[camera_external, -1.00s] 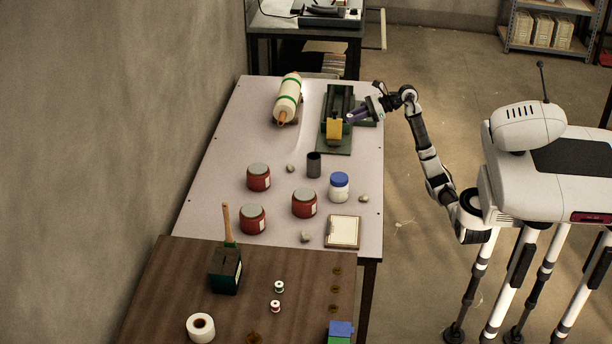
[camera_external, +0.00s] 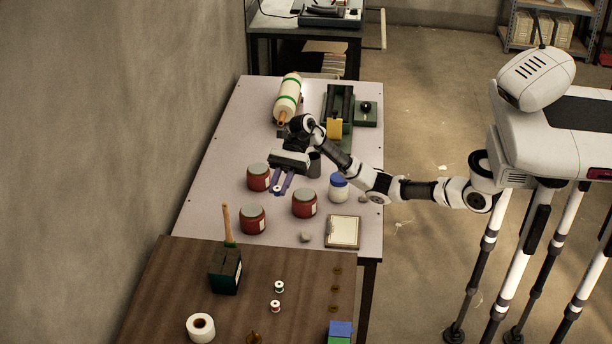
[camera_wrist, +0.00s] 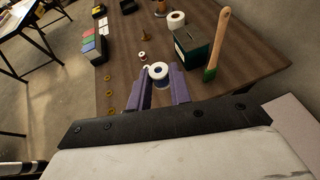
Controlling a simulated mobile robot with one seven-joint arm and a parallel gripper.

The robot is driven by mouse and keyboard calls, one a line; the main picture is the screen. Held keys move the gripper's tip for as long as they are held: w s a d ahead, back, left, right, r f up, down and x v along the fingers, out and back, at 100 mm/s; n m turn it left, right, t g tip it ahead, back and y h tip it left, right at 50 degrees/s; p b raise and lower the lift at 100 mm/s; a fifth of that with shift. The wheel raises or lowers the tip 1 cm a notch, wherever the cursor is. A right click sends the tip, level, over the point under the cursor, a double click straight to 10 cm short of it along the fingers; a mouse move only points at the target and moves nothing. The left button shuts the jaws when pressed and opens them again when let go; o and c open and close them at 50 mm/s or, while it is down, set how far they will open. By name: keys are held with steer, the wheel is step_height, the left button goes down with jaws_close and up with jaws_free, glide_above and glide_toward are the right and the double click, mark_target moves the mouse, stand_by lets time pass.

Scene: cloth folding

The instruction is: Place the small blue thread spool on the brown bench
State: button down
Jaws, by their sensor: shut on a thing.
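The small blue thread spool (camera_wrist: 159,77) has white ends and shows between the purple fingertips of my gripper (camera_wrist: 162,88) in the wrist view. My gripper is shut on it. In the external view my gripper (camera_external: 280,186) points down toward the near end of the pale table, between red jars, and the spool is only a small pale and blue spot there. The brown bench (camera_external: 180,270) adjoins the near end of the pale table. It fills much of the wrist view (camera_wrist: 118,62) ahead of the fingers.
On the bench are a dark green box (camera_external: 225,271) with a wooden-handled brush (camera_external: 227,224), two small spools (camera_external: 279,287), a white roll (camera_external: 200,328) and brass discs (camera_external: 336,289). Red jars (camera_external: 304,203) and a blue-lidded jar (camera_external: 339,187) stand near my gripper. The bench's middle left is bare.

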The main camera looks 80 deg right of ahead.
mark_target(284, 267)
steer(key=s+a+r+n+g+p, duration=0.1)
steer(key=s+a+n+g+p, duration=0.15)
steer(key=a, duration=0.95)
steer(key=shift+g+y, duration=0.25)
steer(key=shift+y, duration=0.05)
steer(key=f+p, duration=0.1)
steer(key=f, duration=0.5)
steer(key=f+p, duration=0.1)
steer(key=f, duration=0.6)
steer(key=f+p, duration=0.1)
steer(key=f, duration=0.5)
steer(key=shift+w+d+f, duration=0.15)
steer(key=shift+d+f, duration=0.05)
steer(key=shift+d, duration=0.05)
steer(key=shift+f, duration=0.15)
steer(key=shift+f, duration=0.2)
steer(key=c, duration=1.3)
jaws_free()
steer(key=shift+r, duration=0.1)
